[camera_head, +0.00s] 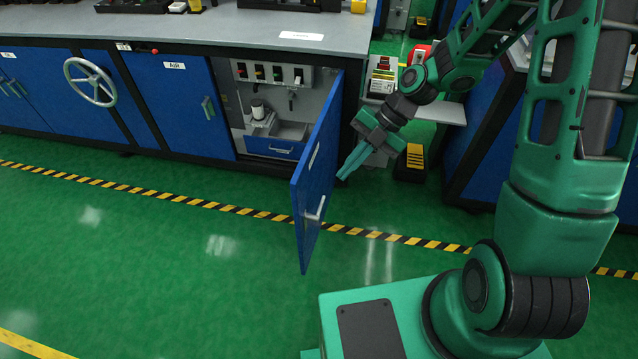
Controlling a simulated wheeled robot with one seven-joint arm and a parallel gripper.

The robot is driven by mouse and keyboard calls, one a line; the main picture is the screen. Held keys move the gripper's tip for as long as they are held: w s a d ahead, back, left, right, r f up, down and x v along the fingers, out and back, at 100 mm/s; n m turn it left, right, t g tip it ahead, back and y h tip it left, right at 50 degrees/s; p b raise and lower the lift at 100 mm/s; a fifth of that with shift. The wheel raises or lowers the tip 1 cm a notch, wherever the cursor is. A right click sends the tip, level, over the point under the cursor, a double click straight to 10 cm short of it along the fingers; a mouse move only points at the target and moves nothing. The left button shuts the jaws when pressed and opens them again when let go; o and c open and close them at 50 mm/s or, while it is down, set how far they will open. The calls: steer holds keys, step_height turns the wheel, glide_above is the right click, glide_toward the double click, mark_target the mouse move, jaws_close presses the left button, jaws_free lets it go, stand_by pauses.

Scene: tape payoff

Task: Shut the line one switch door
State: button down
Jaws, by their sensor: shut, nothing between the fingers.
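The blue switch door (319,165) stands wide open, swung out from the cabinet on its right-hand edge. Its silver handle (317,208) is on the face turned toward the right. Behind it the open compartment (283,103) shows a row of switches (267,73), a white container and a blue-fronted drawer. My gripper (342,176) is shut and empty. It is just to the right of the door, on the handle side, pointing down and left. I cannot tell whether its fingertips touch the door.
A closed blue door (178,105) and a handwheel (90,82) are left of the compartment. A black and yellow stripe (235,209) crosses the green floor under the door. A yellow-topped black step (411,160) stands right of my gripper. Floor left of the door is clear.

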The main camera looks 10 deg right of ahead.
glide_toward(299, 204)
step_height(299, 204, down, 3)
steer(key=s+d, duration=0.1)
steer(key=s, duration=0.1)
steer(key=shift+w+a+f, duration=0.1)
steer(key=shift+w+a, duration=0.1)
steer(key=shift+a, duration=0.4)
steer(key=shift+w+a+f, duration=0.1)
steer(key=shift+w+a, duration=0.1)
steer(key=shift+a, duration=0.35)
steer(key=shift+w+a+f, duration=0.1)
steer(key=shift+w+a, duration=0.1)
steer(key=shift+a, duration=0.4)
